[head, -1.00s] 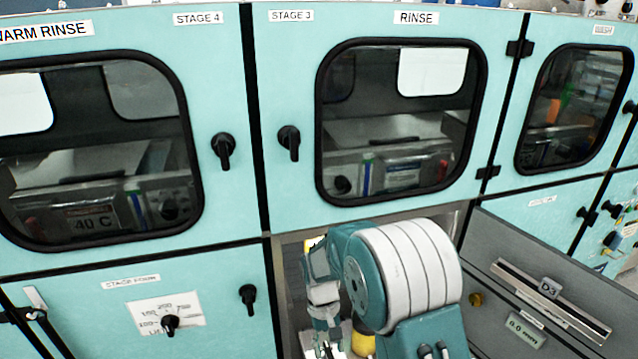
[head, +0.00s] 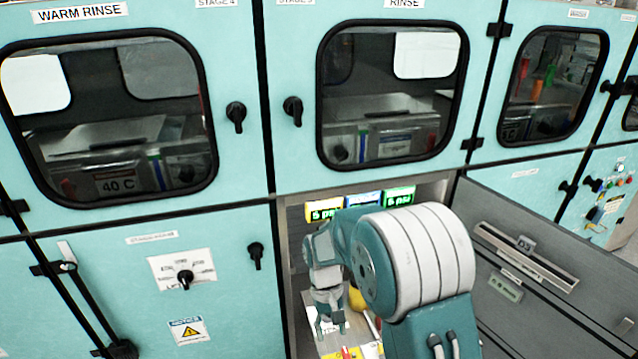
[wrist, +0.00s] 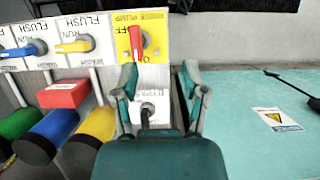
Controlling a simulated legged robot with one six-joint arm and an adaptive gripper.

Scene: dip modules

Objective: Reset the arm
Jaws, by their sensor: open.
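My teal arm reaches into an open lower compartment in the head view, with my gripper (head: 331,325) pointing down inside it. In the wrist view my gripper (wrist: 165,85) has its two fingers apart with nothing held between them. Past the fingers a white panel carries a red handle (wrist: 136,42) on a yellow plate and a small dark knob on a white plate (wrist: 150,112). I cannot tell whether a finger touches the panel.
Blue (wrist: 22,50) and yellow (wrist: 75,46) valve handles and coloured cylinders are left in the wrist view. Lit displays (head: 399,196) sit at the compartment's back. An open grey door (head: 540,250) stands right. Closed teal cabinets with windows (head: 390,95) line the wall above.

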